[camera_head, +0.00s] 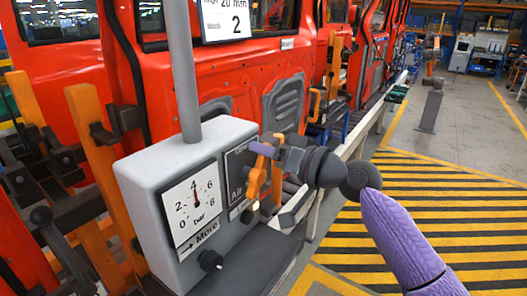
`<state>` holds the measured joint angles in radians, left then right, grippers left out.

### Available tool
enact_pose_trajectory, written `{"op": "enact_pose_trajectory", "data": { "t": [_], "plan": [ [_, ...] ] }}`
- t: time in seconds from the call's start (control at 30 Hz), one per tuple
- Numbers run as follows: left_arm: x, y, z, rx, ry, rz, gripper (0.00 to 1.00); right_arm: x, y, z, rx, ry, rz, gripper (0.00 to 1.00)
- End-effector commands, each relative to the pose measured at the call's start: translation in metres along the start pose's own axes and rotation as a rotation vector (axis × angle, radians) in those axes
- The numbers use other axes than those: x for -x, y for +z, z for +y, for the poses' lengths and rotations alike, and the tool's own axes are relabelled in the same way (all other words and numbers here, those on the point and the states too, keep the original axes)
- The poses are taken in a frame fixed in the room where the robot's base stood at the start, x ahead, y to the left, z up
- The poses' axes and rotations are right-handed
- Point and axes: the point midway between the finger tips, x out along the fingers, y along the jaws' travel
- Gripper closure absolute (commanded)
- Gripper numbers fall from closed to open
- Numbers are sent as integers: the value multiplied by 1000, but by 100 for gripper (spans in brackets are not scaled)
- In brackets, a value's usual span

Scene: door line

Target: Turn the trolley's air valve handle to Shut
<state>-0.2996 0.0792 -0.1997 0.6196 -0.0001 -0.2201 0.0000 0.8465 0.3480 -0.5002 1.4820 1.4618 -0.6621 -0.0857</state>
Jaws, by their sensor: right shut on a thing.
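The trolley's grey valve box (140,180) stands in the front middle, with a plate marked "Air" (236,188) on its right face. An orange handle (256,182) stands out from this plate, running roughly up and down. My right gripper (266,153) comes in from the right on a purple arm and is shut on the handle's upper part. My left gripper is not in view.
A gauge (191,207) on the box's front points near 4 bar. A small black knob (211,261) is below it. A grey post (181,70) rises from the box. Red car doors (290,65) stand close behind. Striped floor (450,215) at the right is clear.

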Motion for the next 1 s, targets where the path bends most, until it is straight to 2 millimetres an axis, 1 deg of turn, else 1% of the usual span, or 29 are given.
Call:
{"op": "enact_pose_trajectory", "data": {
  "t": [0.23,0.63,0.67,0.7,0.77,0.8,0.83,1.0],
  "plan": [
    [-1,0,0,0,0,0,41,0,0,2,-49,0,2,100],
    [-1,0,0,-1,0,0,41,0,0,3,-54,0,2,100],
    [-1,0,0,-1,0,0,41,0,0,3,-54,0,2,64],
    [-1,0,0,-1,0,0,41,0,0,3,-54,0,2,55],
    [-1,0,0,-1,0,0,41,0,0,3,-54,0,2,42],
    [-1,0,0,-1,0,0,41,0,0,3,-54,0,1,34],
    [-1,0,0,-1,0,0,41,0,0,3,-54,0,1,32],
    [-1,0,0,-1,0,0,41,0,0,3,-54,1,1,32]
  ]
}}
